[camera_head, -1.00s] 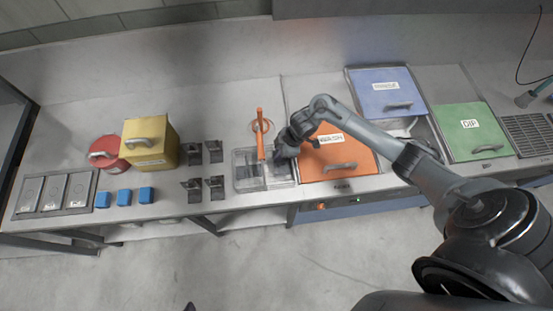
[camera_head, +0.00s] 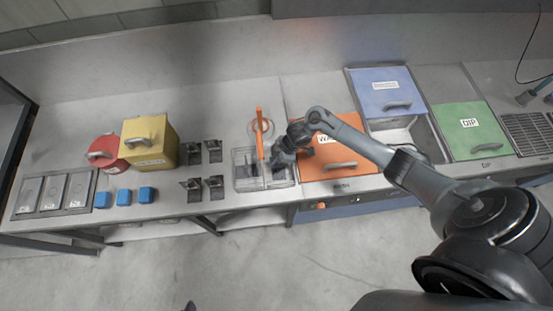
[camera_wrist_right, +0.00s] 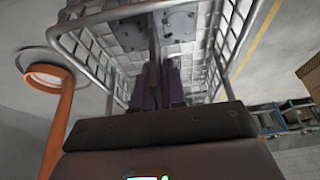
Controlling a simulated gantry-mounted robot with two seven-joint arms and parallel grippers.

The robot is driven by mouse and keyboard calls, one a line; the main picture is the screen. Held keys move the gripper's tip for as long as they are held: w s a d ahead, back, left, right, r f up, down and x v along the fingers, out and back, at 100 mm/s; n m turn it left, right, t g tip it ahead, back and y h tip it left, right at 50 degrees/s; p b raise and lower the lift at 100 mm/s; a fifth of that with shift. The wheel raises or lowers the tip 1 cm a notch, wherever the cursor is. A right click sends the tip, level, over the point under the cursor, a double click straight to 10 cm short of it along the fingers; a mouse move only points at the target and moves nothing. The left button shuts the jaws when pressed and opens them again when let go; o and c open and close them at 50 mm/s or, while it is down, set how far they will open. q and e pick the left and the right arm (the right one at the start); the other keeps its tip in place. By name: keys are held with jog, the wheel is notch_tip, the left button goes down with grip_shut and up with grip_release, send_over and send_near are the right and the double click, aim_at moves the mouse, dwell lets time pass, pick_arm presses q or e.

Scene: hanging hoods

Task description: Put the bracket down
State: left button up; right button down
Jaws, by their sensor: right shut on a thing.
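My right gripper (camera_head: 277,160) is at the wire basket (camera_head: 243,184) in the middle of the counter, pointing down toward its right part. In the right wrist view its two fingers (camera_wrist_right: 160,84) are close together, shut on a thin dark upright piece of the bracket (camera_wrist_right: 153,44). Grey plates with round marks show beyond the fingertips, within the basket's wire frame (camera_wrist_right: 84,20). I cannot tell whether the held bracket touches the basket floor. Several other dark brackets (camera_head: 191,188) stand on the counter left of the basket. My left gripper is not in view.
An orange upright handle (camera_head: 260,135) rises at the basket. Right of it are an orange lid (camera_head: 340,155), a raised blue lid (camera_head: 385,85) and a green lid (camera_head: 468,130).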

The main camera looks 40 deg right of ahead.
jog(key=c, duration=1.2)
grip_release()
jog(key=shift+d+r, duration=0.15)
jog(key=shift+r, duration=0.35)
jog(key=p+v, duration=0.1)
jog(key=v, duration=1)
